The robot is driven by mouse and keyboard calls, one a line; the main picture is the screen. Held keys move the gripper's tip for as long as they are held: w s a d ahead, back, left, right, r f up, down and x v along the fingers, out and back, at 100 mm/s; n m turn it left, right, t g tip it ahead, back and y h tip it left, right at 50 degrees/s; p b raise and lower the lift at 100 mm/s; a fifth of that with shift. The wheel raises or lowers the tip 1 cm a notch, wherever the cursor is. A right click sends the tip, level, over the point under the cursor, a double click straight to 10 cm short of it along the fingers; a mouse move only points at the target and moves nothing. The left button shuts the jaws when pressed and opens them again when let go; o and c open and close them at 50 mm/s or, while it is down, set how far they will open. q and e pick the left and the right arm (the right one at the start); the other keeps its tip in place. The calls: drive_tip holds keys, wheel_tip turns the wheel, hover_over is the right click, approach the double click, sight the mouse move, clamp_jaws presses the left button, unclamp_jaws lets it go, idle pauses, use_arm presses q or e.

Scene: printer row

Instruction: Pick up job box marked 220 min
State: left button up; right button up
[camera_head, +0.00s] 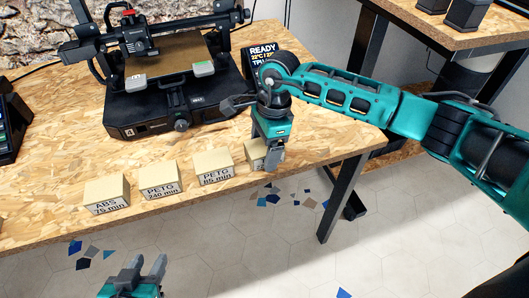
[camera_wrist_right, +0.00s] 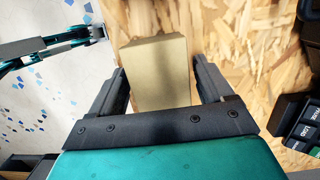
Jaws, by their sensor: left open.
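Several tan job boxes stand in a row near the table's front edge in the head view: ABS 75 min (camera_head: 107,194), PETG 240 min (camera_head: 160,179) and one whose label seems to read PETG 65 min (camera_head: 213,173). A further box (camera_head: 253,151) at the right end is mostly hidden by my right gripper (camera_head: 271,163), so its label cannot be read. In the right wrist view that tan box (camera_wrist_right: 156,65) lies between the fingers of my right gripper (camera_wrist_right: 161,82), which look open with narrow gaps. My left gripper (camera_head: 141,268) is open and empty, in front of the table.
A black printer (camera_head: 158,95) stands behind the boxes, with a display reading READY (camera_head: 264,55) beside it. A second table (camera_head: 450,25) is at the upper right. The wooden table (camera_head: 50,200) is bare around the row; the tiled floor lies in front.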

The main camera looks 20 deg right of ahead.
drive_tip(key=c, duration=0.9)
drive_tip(key=shift+r, duration=0.1)
